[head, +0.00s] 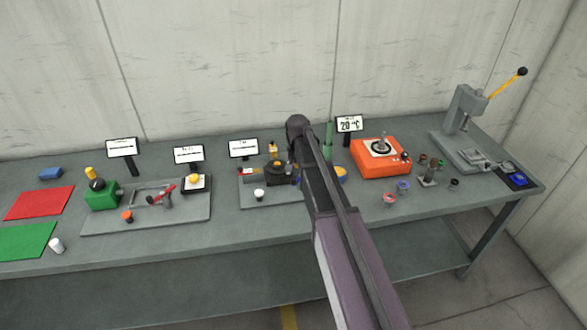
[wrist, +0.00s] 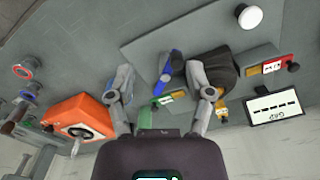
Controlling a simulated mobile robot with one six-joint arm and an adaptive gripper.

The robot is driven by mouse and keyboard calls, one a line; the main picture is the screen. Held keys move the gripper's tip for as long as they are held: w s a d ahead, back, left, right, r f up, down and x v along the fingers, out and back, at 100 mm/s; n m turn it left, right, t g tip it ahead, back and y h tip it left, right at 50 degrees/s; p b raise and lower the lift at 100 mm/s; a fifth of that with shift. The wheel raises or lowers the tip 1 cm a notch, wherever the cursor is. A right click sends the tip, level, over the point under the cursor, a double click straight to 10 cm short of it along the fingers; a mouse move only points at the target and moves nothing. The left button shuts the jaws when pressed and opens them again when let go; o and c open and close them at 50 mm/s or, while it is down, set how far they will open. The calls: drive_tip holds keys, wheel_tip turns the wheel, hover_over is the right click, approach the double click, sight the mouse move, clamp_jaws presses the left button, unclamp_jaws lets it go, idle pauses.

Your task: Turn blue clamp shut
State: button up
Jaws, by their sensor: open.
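The blue clamp (wrist: 170,66) shows in the wrist view as a narrow blue piece at upper centre, on the grey base plate (wrist: 130,55). My gripper (wrist: 157,72) is open, with one finger to the left of the blue clamp and the other to its right. I see no contact, and the height of the fingers over it is unclear. The right finger overlaps the black round part (wrist: 228,72) in the picture.
A red-ended part (wrist: 277,65) and a green one (wrist: 163,101) are near the clamp. A GAP display (wrist: 276,108) stands behind. An orange hot plate (head: 378,160) is right of my arm. A white knob (head: 259,194) is at the base plate's front.

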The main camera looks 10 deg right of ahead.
wheel_tip(320, 180, up, 4)
drive_tip(key=r+m+p, duration=0.1)
drive_tip(key=p, duration=0.2)
hover_over(294, 178)
drive_tip(key=shift+s+f, duration=0.1)
drive_tip(key=shift+f, duration=0.15)
drive_tip(key=shift+f, duration=0.1)
wheel_tip(294, 178, down, 14)
drive_tip(key=b, duration=1.3)
drive_tip(key=shift+r+b, duration=0.2)
drive_tip(key=shift+b, duration=0.15)
clamp_jaws()
